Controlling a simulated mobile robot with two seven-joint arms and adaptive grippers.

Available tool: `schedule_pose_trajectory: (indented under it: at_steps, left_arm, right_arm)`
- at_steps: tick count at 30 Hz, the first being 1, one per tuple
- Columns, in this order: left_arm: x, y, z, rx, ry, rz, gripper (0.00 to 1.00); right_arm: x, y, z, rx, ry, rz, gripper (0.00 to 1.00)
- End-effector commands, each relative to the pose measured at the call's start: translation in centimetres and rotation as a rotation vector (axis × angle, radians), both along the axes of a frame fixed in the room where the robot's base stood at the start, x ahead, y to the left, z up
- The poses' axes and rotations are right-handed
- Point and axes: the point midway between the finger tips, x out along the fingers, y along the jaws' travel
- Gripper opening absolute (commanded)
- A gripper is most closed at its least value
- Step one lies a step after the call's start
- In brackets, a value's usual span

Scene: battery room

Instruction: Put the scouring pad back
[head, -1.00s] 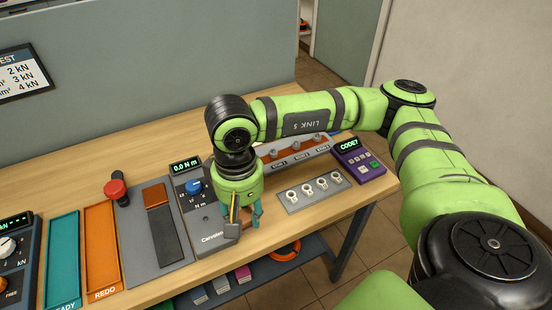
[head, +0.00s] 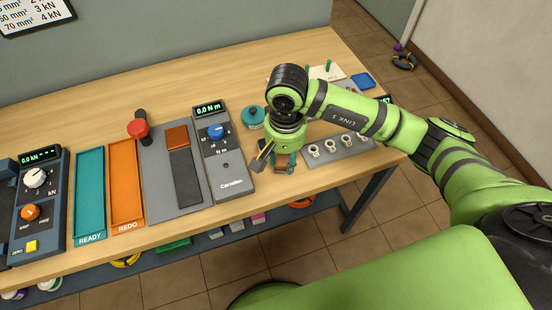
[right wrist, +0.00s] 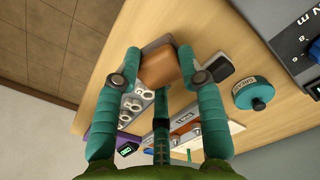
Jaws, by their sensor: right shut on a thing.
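My right gripper (head: 278,160) points down over the bench just right of the grey torque tester (head: 231,190). Its teal fingers (right wrist: 156,80) are shut on a brown block, which looks like the scouring pad (right wrist: 157,66); only a small brown part shows under the fingers in the head view. Grey edging shows beside the block in the right wrist view; I cannot tell whether the block touches it. My left gripper is not in view.
A teal grease tin (head: 252,117) stands behind. A grey plate with several ring lugs (head: 330,148) lies right of the gripper. Teal and orange trays (head: 125,185) lie left. The bench's front edge is near.

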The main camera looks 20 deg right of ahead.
Motion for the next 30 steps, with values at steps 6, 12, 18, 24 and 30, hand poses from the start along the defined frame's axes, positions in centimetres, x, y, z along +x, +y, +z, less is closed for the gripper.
schedule_pose_trajectory:
  at_steps: [6, 12, 18, 24, 30]
  left_arm:
    - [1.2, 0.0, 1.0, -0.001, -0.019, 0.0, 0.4]
    - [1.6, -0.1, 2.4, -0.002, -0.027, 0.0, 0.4]
    - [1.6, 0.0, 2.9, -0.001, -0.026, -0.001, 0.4]
    - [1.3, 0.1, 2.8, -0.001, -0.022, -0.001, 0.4]
    - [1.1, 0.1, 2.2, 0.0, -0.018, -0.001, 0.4]
  right_arm:
    - [1.6, 1.6, -1.3, 0.0, 0.001, 0.001, 0.09]
    - [1.5, 1.7, -3.4, -0.002, 0.007, 0.0, 0.09]
    - [1.7, 1.7, -5.4, 0.0, 0.001, 0.002, 0.09]
    - [1.7, 1.6, -5.5, 0.001, -0.001, 0.002, 0.09]
    - [1.8, 1.6, -5.9, 0.0, -0.001, 0.002, 0.44]
